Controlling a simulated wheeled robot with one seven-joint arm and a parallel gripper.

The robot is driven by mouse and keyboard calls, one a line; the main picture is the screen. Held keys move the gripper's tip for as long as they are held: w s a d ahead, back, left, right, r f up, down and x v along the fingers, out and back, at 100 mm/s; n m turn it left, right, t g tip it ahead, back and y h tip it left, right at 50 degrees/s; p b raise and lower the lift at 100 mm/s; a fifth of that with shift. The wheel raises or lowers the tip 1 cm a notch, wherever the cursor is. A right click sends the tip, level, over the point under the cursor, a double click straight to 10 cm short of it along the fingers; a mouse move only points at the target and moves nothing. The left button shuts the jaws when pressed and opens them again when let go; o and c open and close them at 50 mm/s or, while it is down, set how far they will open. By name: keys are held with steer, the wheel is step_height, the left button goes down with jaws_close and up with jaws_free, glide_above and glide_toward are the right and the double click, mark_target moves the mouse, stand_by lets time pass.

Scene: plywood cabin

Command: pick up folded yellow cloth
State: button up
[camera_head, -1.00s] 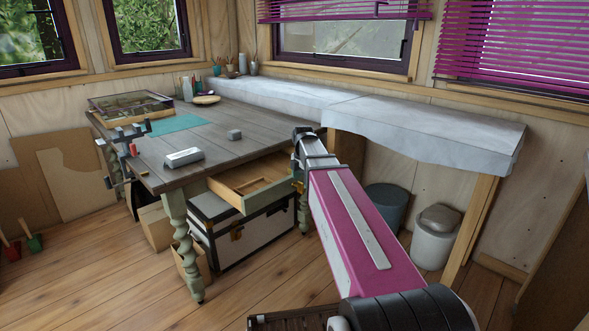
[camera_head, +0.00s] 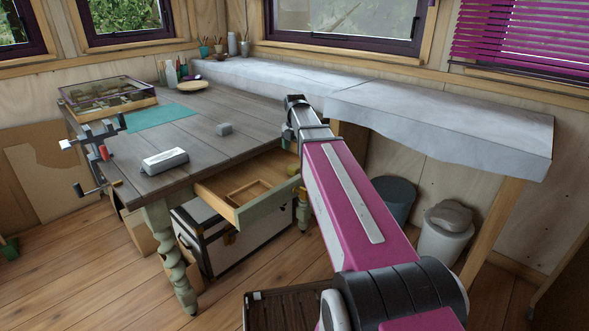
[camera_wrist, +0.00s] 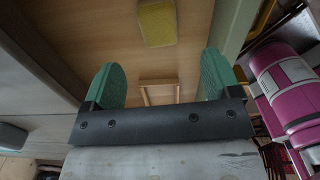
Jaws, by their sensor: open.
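The folded yellow cloth (camera_wrist: 157,22) is a small rounded block lying on the wooden floor of the open drawer, at the top middle of the wrist view. The pale green drawer (camera_head: 268,207) is pulled out from the table's front. My gripper (camera_wrist: 160,80) has two green fingers spread wide with nothing between them. It points into the drawer, and the cloth lies beyond the fingertips, apart from them. In the head view the fingers are hidden behind my arm.
A trunk (camera_head: 222,240) stands below the drawer. A cloth-covered bench (camera_head: 440,120) is at right, with bins (camera_head: 443,235) below.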

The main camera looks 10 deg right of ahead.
mark_target(295, 166)
steer(key=shift+w+f, duration=0.1)
steer(key=shift+f, duration=4.7)
steer(key=c, duration=1)
